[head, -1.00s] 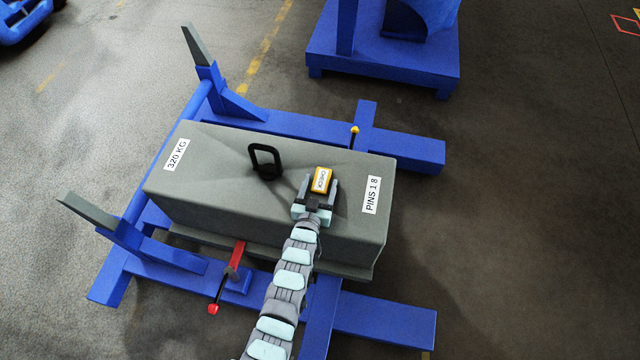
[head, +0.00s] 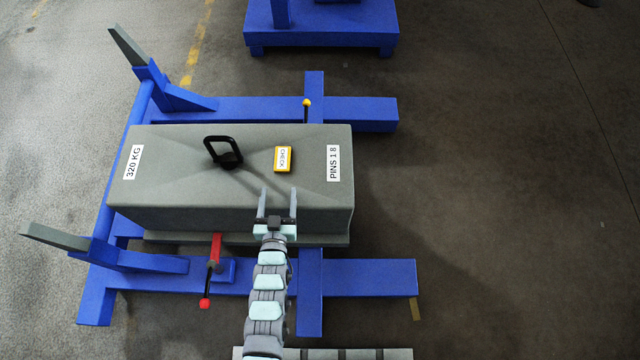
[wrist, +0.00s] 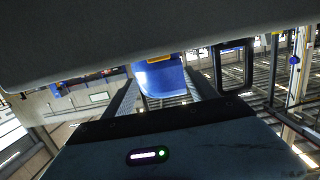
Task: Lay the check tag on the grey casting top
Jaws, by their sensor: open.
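The yellow-edged check tag (head: 283,159) with a white "CHECK" label lies on the grey casting top (head: 180,155), between the black lifting loop (head: 223,151) and the "PINS 1 8" label. My gripper (head: 279,193) is open and empty at the near edge of the casting, its fingers pointing toward the tag and apart from it. In the wrist view the grey casting (wrist: 120,35) fills the upper part, and a yellow bit of the tag (wrist: 160,59) shows at its edge, beyond the open fingers. The black loop (wrist: 234,67) also shows there.
The casting sits on a blue frame (head: 350,108) with upright grey-tipped arms at the left. A red lever (head: 215,252) is at the near side and a yellow-topped pin (head: 306,103) at the far side. Floor to the right is clear.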

